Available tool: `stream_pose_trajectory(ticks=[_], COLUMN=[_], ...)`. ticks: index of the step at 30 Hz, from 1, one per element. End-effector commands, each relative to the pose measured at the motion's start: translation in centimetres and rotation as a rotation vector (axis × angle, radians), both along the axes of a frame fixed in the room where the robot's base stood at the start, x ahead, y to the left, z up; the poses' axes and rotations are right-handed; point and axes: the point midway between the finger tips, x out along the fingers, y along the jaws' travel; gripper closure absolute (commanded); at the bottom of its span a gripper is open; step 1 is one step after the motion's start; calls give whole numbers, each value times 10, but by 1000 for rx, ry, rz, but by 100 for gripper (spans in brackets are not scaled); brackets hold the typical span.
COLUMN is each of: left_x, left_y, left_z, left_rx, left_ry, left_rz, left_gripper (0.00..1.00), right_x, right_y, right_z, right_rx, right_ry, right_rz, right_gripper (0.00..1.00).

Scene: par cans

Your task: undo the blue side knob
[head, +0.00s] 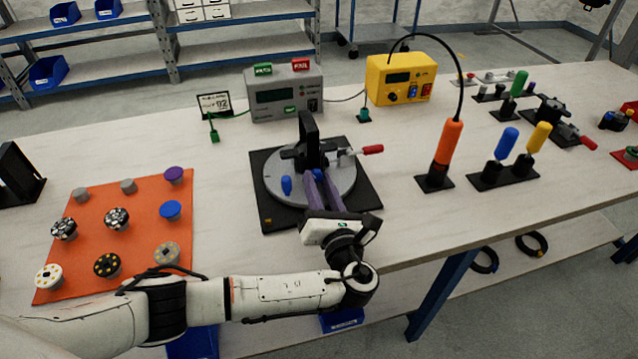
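A black-based fixture (265,211) with a round grey plate (345,192) stands in the middle of the bench. A small blue knob (286,185) stands upright at the left of that plate. A black upright bracket (307,128) and a red-handled clamp (372,149) are also on the fixture. My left gripper (318,176) reaches over the front of the plate, its fingers pointing at the bracket's base, to the right of the blue knob and apart from it. The fingertips merge with dark parts, so their gap and anything between them are unclear. My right gripper is out of view.
An orange mat (118,240) with several round knobs lies at left. A grey tester (284,92) and a yellow station (399,77) stand behind the fixture. An orange-handled driver (448,142) and coloured handled tools (506,142) stand at right. Bare bench lies left of the fixture.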

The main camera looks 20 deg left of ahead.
Motion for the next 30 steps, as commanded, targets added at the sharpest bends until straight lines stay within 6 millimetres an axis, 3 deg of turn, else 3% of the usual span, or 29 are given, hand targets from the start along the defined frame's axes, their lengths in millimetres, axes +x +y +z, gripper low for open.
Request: stream_pose_trajectory(ticks=[2, 13, 30], left_x=[0, -1, -1], left_y=[0, 0, 1], left_z=[0, 0, -2], left_rx=[0, -57, -387], left_ry=[0, -37, -258], left_rz=[0, 0, 2], left_gripper=[98, 99, 99], right_x=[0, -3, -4], right_y=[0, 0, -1], right_z=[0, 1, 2], right_rx=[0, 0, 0], right_ry=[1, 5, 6], right_rz=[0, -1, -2], right_gripper=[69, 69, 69])
